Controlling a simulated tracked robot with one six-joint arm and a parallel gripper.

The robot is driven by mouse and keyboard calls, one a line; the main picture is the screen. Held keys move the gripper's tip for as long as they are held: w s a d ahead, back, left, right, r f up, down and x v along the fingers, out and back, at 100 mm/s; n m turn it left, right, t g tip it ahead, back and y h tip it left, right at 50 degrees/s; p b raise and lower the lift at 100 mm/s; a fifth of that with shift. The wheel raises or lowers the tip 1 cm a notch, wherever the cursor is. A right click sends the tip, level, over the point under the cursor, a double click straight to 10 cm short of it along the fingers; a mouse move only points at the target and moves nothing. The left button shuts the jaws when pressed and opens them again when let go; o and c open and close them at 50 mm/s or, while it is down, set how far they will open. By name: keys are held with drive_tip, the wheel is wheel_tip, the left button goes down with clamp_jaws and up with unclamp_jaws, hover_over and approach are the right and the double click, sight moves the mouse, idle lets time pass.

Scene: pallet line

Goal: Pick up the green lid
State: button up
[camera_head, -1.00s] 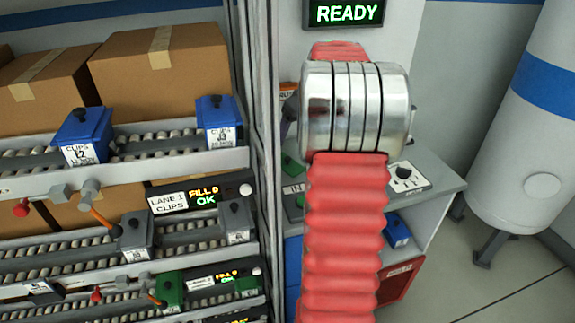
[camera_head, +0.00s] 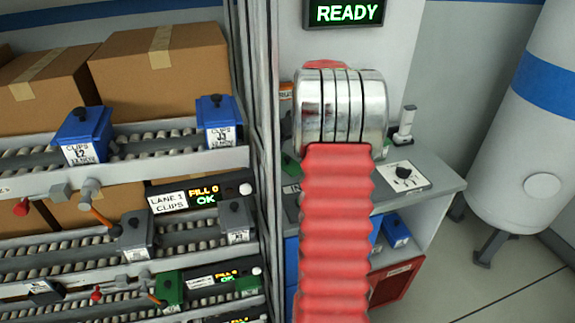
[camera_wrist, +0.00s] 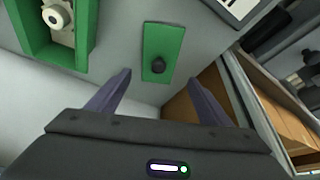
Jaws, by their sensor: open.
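The green lid (camera_wrist: 158,36) is a flat green rectangle with a dark round knob. It lies on a grey surface in the wrist view, ahead of and between the two fingers of my gripper (camera_wrist: 172,72). The fingers are spread, with nothing held between them. The gap between fingertips and lid is hard to judge. In the head view my red and metal arm hides the gripper and most of the lid's area.
A green open box (camera_wrist: 88,45) with a pale part inside stands left of the lid. A grey bench (camera_head: 440,187) carries a dial panel (camera_head: 403,177) and a small upright device (camera_head: 404,127). A roller rack (camera_head: 150,145) with bins stands left, a white tank (camera_head: 535,130) right.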

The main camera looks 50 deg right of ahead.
sight(286, 157)
drive_tip(key=shift+x, duration=2.6)
drive_tip(key=shift+s+d, duration=0.15)
drive_tip(key=shift+c, duration=0.6)
drive_tip(key=c, duration=1)
wheel_tip(286, 157, up, 10)
drive_tip(key=shift+f, duration=0.15)
drive_tip(key=shift+s, duration=0.1)
